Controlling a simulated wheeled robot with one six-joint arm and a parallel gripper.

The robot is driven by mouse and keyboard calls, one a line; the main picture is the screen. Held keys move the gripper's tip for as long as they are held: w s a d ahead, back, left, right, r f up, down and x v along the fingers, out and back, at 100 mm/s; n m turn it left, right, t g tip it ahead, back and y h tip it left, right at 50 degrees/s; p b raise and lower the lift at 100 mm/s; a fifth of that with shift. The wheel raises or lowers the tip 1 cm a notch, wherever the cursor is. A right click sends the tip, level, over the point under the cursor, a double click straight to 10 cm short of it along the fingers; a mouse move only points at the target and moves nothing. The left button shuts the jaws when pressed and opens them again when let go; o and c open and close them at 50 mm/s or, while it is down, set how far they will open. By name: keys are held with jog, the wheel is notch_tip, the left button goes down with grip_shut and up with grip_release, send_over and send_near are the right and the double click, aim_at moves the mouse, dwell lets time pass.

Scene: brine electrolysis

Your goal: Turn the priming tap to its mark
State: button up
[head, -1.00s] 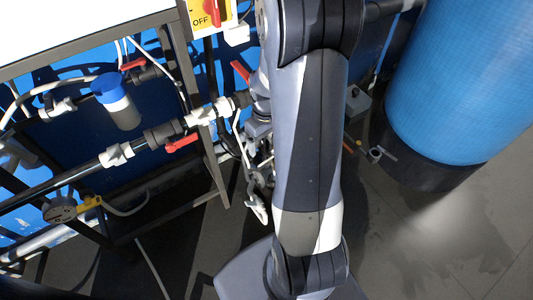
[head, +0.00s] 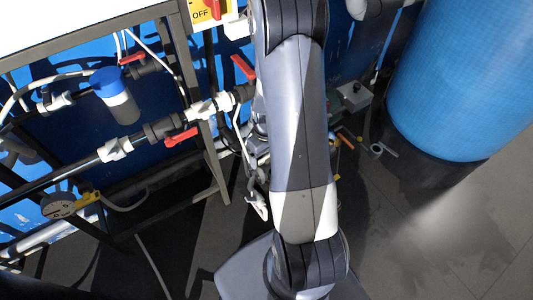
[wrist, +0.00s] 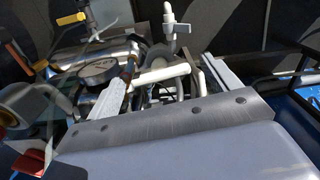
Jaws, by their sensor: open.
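Several taps with red handles sit on the pipework in the head view: one on the upper pipe (head: 132,59), one below the middle pipe (head: 181,137) and one beside my arm (head: 243,67). I cannot tell which, if any, is the priming tap, and I see no clear mark. My gripper (wrist: 168,62) shows in the wrist view with its two fingers apart, over white pipes (wrist: 165,72). A white fitting with a crosspiece (wrist: 176,28) stands beyond the fingertips. No contact is clear. In the head view my arm hides the gripper.
A large blue tank (head: 455,80) stands at the right. A metal frame (head: 195,110) carries the pipes and a blue-capped filter (head: 117,95) at the left. Grey floor (head: 420,240) is clear at lower right.

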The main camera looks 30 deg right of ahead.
aim_at(266, 156)
jog(key=c, duration=1)
jog(key=shift+f+m+b, duration=0.1)
jog(key=shift+m+b, duration=0.2)
jog(key=shift+b, duration=0.05)
jog(key=shift+m, duration=0.5)
jog(key=o, duration=1)
jog(key=shift+r, duration=0.2)
notch_tip(266, 156, up, 11)
jog(key=shift+f+p, duration=0.15)
jog(key=shift+p, duration=0.2)
